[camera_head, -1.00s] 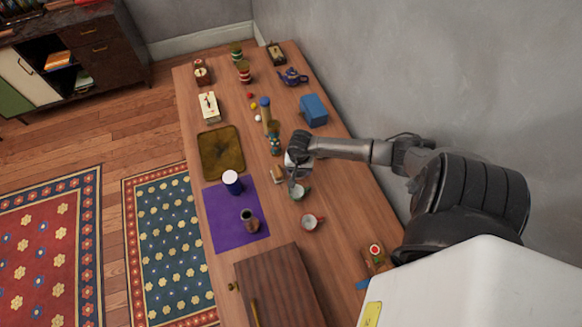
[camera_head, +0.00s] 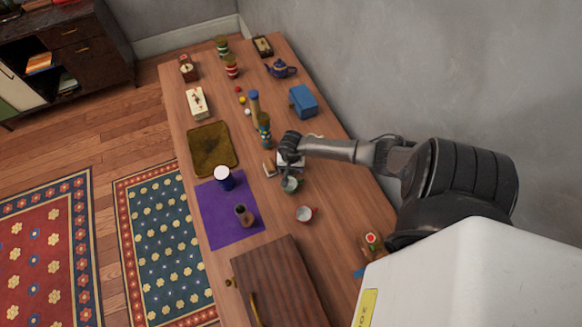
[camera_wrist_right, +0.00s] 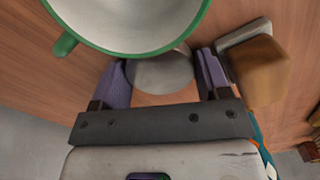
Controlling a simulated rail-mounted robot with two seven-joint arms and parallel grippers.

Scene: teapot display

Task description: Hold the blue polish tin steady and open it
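A blue cylinder with a white top (camera_head: 224,182), which looks like the polish tin, stands upright at the upper edge of the purple cloth (camera_head: 212,228) in the head view. My right gripper (camera_head: 288,163) is to its right, low over the table beside a green-rimmed white cup (camera_head: 290,185). In the right wrist view my right gripper (camera_wrist_right: 162,65) has its two fingers apart. A pale round thing (camera_wrist_right: 165,72) shows between them, partly hidden by the cup (camera_wrist_right: 130,22); I cannot tell whether the fingers touch it. My left gripper is in no view.
A small dark jug (camera_head: 243,216) stands on the cloth. A wall (camera_head: 400,70) runs along the table's right side.

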